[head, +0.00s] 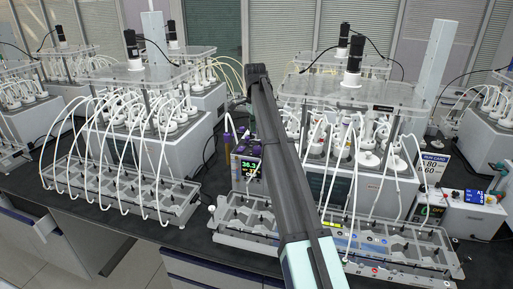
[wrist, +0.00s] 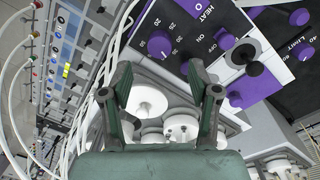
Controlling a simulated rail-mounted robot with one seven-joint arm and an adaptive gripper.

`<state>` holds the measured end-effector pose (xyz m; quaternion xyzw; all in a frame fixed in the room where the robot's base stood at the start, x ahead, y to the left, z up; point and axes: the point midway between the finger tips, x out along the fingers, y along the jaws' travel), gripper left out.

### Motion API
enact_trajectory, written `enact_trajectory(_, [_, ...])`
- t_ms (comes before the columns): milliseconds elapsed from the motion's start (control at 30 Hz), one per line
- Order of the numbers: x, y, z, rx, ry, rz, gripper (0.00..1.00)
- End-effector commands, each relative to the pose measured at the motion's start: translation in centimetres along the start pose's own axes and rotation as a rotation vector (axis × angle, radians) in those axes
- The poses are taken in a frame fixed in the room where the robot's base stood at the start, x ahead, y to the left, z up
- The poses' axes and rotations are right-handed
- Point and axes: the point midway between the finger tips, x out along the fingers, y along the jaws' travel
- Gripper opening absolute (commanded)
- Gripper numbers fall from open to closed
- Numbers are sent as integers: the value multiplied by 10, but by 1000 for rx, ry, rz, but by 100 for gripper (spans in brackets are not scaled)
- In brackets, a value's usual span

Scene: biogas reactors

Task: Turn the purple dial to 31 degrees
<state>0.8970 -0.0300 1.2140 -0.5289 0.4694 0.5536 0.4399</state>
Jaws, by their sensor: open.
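A purple dial (wrist: 160,45) sits on a dark panel in the wrist view, ringed by printed numbers and beside the word HEAT. I cannot tell the dials' exact settings. My gripper (wrist: 157,82) is open and empty, its fingertips below the HEAT dial and apart from it in the picture. In the head view a display (head: 250,168) reads 36.3 above a smaller, unclear number; my arm hides the gripper there.
A black-knobbed lever (wrist: 255,68) stands out between the purple knobs. White round caps (wrist: 148,100) and white tubes lie behind the fingers. A second control box (head: 470,212) stands at the right.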

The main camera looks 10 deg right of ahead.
Motion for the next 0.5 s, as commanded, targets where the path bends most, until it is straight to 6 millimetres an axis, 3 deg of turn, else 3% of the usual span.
enact_trajectory(300, [50,2,0,0,-1,2,61])
enact_trajectory(500, [65,1,0,0,0,1,61])
